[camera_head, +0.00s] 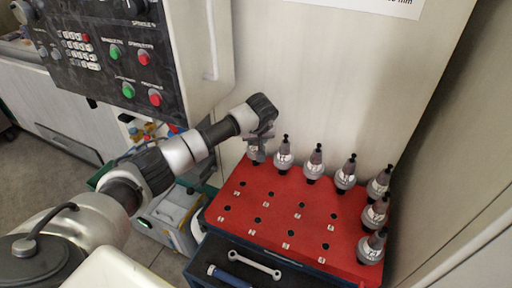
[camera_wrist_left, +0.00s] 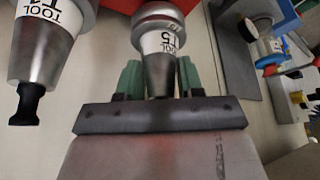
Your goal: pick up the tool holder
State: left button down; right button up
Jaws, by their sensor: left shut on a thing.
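A grey metal tool holder (camera_head: 256,153) is at the back left corner of the red rack (camera_head: 280,212). In the left wrist view this tool holder (camera_wrist_left: 158,42) has a white label reading "TOOL" and "5". My left gripper (camera_head: 262,138) comes down on it from above. The green fingers of the gripper (camera_wrist_left: 158,82) are on both sides of its narrow end, shut on it. Whether its lower end is still seated in the rack is hidden. My right gripper is not in view.
Several similar tool holders stand along the rack's back and right edges; the nearest tool holder (camera_head: 283,154) is just right of mine. Empty holes fill the rack's middle. A wall is close behind. A control panel (camera_head: 110,50) is at upper left. A wrench (camera_head: 255,264) lies in front.

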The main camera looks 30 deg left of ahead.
pick_arm(q)
jog(key=shift+w+r, duration=0.1)
jog(key=shift+r, duration=0.2)
